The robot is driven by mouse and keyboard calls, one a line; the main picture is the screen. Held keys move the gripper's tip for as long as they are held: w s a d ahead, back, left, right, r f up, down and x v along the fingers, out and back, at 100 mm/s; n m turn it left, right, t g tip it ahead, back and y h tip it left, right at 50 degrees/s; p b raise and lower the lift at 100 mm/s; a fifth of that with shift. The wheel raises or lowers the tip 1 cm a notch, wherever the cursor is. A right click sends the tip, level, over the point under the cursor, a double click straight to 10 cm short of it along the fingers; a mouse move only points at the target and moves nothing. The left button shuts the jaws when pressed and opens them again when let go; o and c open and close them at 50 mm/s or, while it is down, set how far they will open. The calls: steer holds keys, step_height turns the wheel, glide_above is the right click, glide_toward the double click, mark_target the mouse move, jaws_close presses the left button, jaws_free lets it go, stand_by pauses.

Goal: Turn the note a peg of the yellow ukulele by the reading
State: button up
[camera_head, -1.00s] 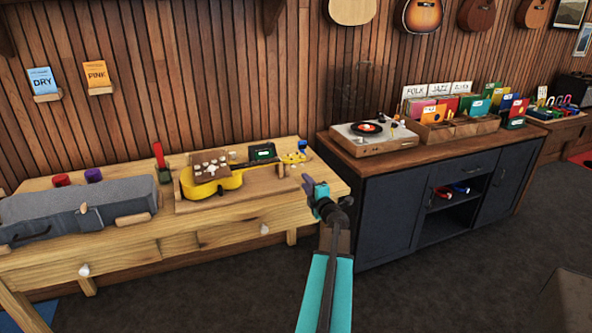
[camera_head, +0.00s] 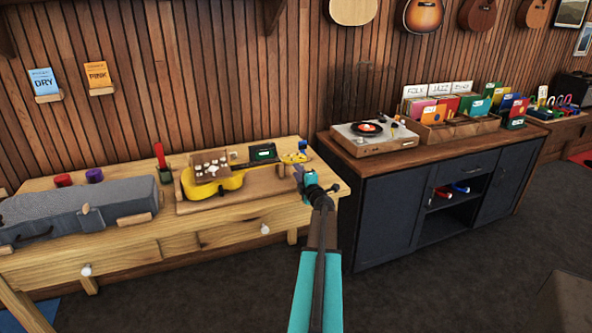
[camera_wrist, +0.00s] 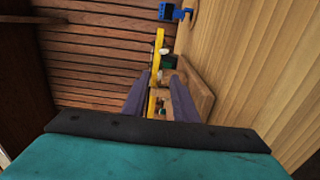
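The yellow ukulele (camera_head: 226,186) lies on a wooden cradle on the workbench, its headstock (camera_head: 294,158) pointing right. Small pale pegs show at the headstock, but their note labels are too small to read. A dark tuner screen (camera_head: 264,152) with a green readout stands behind the neck; its text is unreadable. My gripper (camera_head: 304,178) is just in front and to the right of the headstock. In the wrist view my gripper (camera_wrist: 160,92) has its two fingers apart, with the yellow headstock (camera_wrist: 158,48) seen edge-on ahead between them. I cannot tell whether a peg is between the fingertips.
A wooden block tray with the ukulele's cradle (camera_head: 270,186) sits on the workbench (camera_head: 185,226). A small blue object (camera_head: 302,145) stands behind the headstock. A grey case (camera_head: 50,214) fills the bench's left. A dark cabinet (camera_head: 385,215) with a turntable (camera_head: 372,136) stands right.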

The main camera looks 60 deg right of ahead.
steer(key=shift+x, duration=1.45)
jaws_close()
